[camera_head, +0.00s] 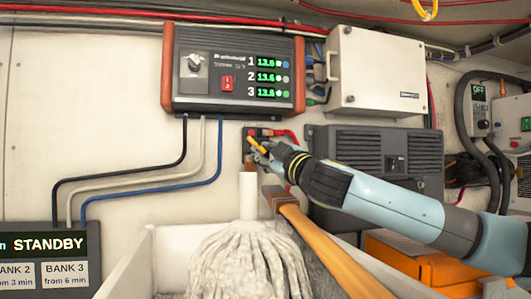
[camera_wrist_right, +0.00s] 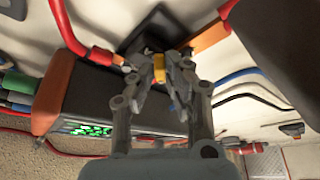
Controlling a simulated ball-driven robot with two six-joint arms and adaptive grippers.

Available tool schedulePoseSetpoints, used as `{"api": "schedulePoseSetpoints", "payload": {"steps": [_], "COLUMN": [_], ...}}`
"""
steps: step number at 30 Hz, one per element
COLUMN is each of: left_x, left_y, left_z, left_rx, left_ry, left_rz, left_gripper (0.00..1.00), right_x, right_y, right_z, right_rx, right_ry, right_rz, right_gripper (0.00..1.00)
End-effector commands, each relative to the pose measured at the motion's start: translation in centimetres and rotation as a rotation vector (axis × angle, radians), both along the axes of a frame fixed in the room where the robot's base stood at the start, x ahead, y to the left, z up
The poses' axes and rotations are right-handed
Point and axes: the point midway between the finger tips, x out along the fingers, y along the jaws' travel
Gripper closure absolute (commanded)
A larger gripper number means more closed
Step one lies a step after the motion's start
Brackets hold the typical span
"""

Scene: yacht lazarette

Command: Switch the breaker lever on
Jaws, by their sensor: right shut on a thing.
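The breaker (camera_head: 249,132) is a small dark unit on the pale wall below the charger box, with a red cable at its right. Its yellow lever (camera_head: 255,144) slants down to the right from it. My right gripper (camera_head: 259,151) reaches in from the right and is shut on the lever. In the right wrist view, the fingertips (camera_wrist_right: 160,72) close around the yellow lever (camera_wrist_right: 159,66), in front of the breaker's dark plate (camera_wrist_right: 150,32). The fingers partly hide the lever and the breaker. My left gripper is not in view.
The charger box (camera_head: 232,70) hangs just above, reading about 13.6 on its lines. A mop (camera_head: 247,255) stands in a white bin (camera_head: 135,262) below, with a wooden handle (camera_head: 325,250) beside it. A grey louvred unit (camera_head: 350,150) is at right. A panel (camera_head: 45,245) reads STANDBY.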

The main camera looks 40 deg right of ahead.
Motion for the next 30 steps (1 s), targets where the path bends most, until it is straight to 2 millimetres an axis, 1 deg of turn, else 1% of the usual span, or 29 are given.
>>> {"api": "schedulePoseSetpoints", "payload": {"steps": [8,14,17,27,30], "left_x": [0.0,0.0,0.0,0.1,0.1], "left_y": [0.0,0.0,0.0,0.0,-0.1], "left_z": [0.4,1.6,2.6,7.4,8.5], "left_rx": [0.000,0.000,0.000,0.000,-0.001], "left_ry": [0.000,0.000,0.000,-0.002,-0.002], "left_rz": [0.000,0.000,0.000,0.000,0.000], "left_gripper": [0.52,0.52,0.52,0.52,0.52], "right_x": [0.0,-0.2,-0.3,-0.6,-0.6], "right_y": [-0.1,-0.4,-0.5,-1.0,-1.1], "right_z": [0.1,0.6,1.1,2.4,2.7], "right_rx": [-0.026,-0.113,-0.178,-0.428,-0.496], "right_ry": [0.016,0.064,0.100,0.240,0.276], "right_rz": [0.000,0.000,0.001,0.002,0.001], "right_gripper": [1.00,1.00,1.00,1.00,1.00]}}
